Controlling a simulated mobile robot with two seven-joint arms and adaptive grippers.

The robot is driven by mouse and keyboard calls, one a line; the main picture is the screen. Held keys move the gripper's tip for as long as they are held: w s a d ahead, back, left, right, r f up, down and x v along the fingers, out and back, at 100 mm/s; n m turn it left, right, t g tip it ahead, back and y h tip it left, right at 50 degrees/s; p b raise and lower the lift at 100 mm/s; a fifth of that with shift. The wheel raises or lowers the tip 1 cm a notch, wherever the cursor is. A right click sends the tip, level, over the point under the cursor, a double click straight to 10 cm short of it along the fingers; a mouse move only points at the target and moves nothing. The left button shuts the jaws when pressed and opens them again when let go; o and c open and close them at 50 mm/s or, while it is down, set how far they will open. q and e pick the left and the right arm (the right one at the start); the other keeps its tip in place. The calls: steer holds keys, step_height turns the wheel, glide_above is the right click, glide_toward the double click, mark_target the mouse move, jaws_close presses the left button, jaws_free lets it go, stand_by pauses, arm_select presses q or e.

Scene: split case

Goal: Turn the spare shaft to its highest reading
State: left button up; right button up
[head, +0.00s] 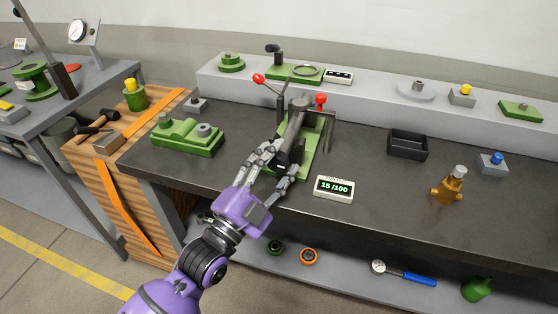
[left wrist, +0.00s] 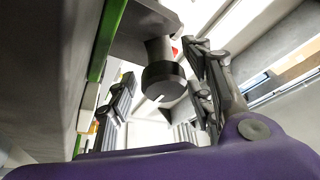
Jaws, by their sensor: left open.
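A green-based fixture (head: 318,150) with a grey body and red-knobbed levers stands on the dark bench. In the left wrist view, a dark round shaft end (left wrist: 163,82) with a white mark sticks out from it. In the left wrist view the fingers stand on either side of the shaft end, with gaps visible. No label shows which shaft is the spare one. My right gripper is out of view.
A second green device with a ring and small display (head: 339,76) stands on the raised back shelf. A green block (head: 187,138) lies left of the fixture. A black bin (head: 407,145), a brass fitting (head: 448,187) and a blue-knobbed block (head: 492,163) stand to the right.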

arm_select(q)
steer(key=shift+w+d, duration=0.15)
steer(key=c, duration=1.1)
steer(key=shift+f+n, duration=0.1)
steer(key=shift+n, duration=0.2)
